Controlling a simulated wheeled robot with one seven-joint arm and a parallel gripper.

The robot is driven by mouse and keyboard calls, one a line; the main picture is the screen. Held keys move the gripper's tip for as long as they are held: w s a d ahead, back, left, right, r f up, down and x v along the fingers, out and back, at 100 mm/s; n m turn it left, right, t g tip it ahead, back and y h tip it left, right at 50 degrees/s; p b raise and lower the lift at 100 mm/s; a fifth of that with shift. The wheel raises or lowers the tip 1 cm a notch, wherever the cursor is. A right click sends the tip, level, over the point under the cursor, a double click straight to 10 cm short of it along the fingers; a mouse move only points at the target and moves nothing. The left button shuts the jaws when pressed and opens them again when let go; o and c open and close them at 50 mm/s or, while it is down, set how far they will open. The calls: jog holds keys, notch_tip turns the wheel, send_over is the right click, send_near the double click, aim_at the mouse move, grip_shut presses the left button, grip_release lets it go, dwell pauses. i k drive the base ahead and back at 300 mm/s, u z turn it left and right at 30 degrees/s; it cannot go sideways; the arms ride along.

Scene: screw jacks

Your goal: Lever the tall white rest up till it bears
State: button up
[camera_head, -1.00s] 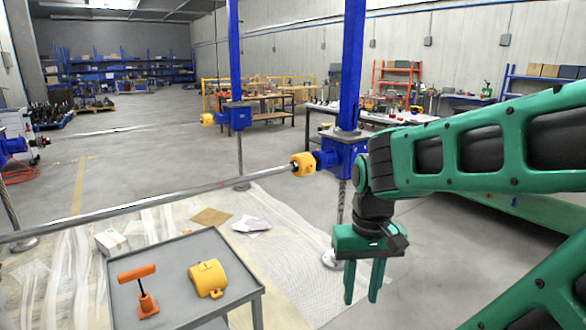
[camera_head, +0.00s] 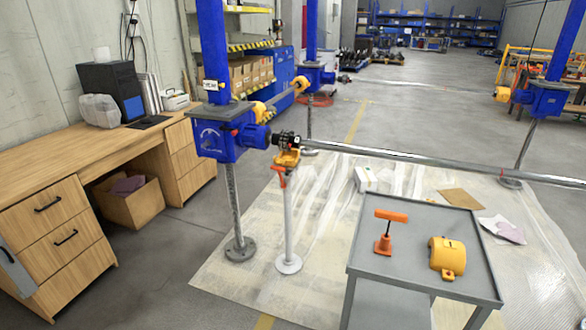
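The tall white rest (camera_head: 288,222) stands upright on a round white foot on the pale sheeting, left of the middle. An orange lever (camera_head: 280,177) shows near its top, below a yellow-orange head (camera_head: 287,158). The head sits just under a black coupling (camera_head: 288,141) between the blue screw jack (camera_head: 228,140) and the long steel shaft (camera_head: 430,162). I cannot tell whether the head touches the coupling or shaft. My gripper is out of view.
A grey trolley (camera_head: 400,275) at front right holds a small orange stand (camera_head: 384,243) and a yellow cover (camera_head: 446,257). A wooden desk (camera_head: 75,210) stands at left. A white box (camera_head: 365,178) lies on the sheeting.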

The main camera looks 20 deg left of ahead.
aim_at(283, 186)
jog(key=z, duration=0.1)
jog(key=k, duration=0.4)
jog(key=u, duration=1.15)
jog(key=i, duration=1)
jog(key=u, duration=0.65)
jog(key=i, duration=1.45)
jog(key=z, duration=1)
jog(key=i, duration=1)
jog(key=z, duration=1.05)
